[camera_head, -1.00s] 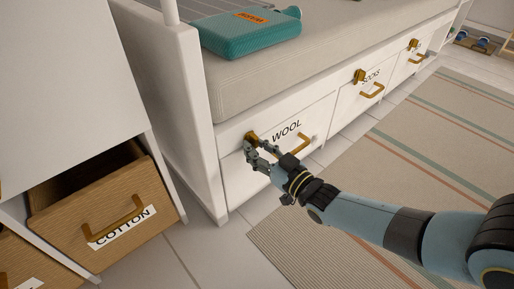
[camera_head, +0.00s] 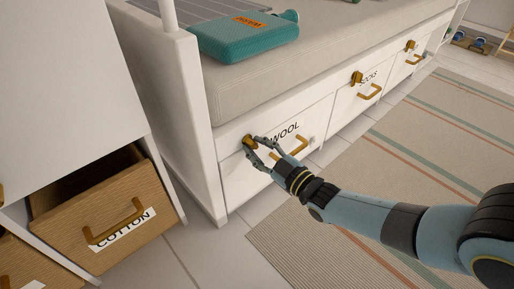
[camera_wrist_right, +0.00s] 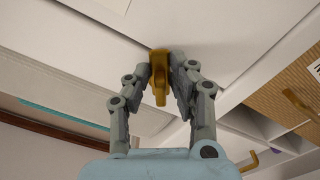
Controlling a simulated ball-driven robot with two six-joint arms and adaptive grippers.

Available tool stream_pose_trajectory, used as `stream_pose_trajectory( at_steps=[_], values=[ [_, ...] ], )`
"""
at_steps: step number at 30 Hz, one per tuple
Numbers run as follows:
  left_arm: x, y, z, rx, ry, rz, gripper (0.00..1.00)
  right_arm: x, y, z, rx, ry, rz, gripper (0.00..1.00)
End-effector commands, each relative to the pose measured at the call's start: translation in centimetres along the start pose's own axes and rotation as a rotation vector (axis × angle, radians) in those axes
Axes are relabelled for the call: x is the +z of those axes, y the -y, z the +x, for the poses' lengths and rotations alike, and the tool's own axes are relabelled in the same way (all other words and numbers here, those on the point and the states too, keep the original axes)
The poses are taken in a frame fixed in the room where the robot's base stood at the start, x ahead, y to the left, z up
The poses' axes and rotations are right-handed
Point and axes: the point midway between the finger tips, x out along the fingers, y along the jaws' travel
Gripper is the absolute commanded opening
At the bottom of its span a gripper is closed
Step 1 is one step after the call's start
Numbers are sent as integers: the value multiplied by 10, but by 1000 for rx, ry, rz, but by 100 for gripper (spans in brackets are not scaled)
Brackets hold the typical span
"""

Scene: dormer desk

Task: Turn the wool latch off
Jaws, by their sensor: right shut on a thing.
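The brass wool latch (camera_head: 247,140) is on the front of the white bench, at the upper left of the drawer labelled WOOL (camera_head: 318,119). My right gripper (camera_head: 255,145) is at the latch, with its fingers shut on it. In the right wrist view the brass latch (camera_wrist_right: 159,88) sits between the two grey fingers of the right gripper (camera_wrist_right: 160,70). The fingers partly cover the latch in the head view, and its exact angle there is hard to tell. The drawer's brass handle (camera_head: 300,146) is just right of the fingers. My left gripper is not in view.
The socks drawer (camera_head: 352,100) has its own latch (camera_head: 357,77) and handle. A wooden cotton drawer (camera_head: 150,196) stands open at the left. A teal case (camera_head: 235,40) lies on the bench cushion (camera_head: 300,72). A striped rug (camera_head: 400,155) covers the floor.

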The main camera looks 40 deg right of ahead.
Motion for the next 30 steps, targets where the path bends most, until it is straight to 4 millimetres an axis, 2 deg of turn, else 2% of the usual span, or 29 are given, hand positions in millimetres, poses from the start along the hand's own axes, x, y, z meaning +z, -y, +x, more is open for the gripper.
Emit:
stream_pose_trajectory(
  at_steps=[4, 21, 30],
  values=[
    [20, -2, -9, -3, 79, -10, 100, 0, -3, 0, -1, 1, -138, 0],
    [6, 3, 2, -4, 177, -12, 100, -4, -11, -1, -2, 1, -671, 0],
    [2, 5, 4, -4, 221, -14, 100, -6, -14, -1, -3, 1, -884, 0]
  ],
)
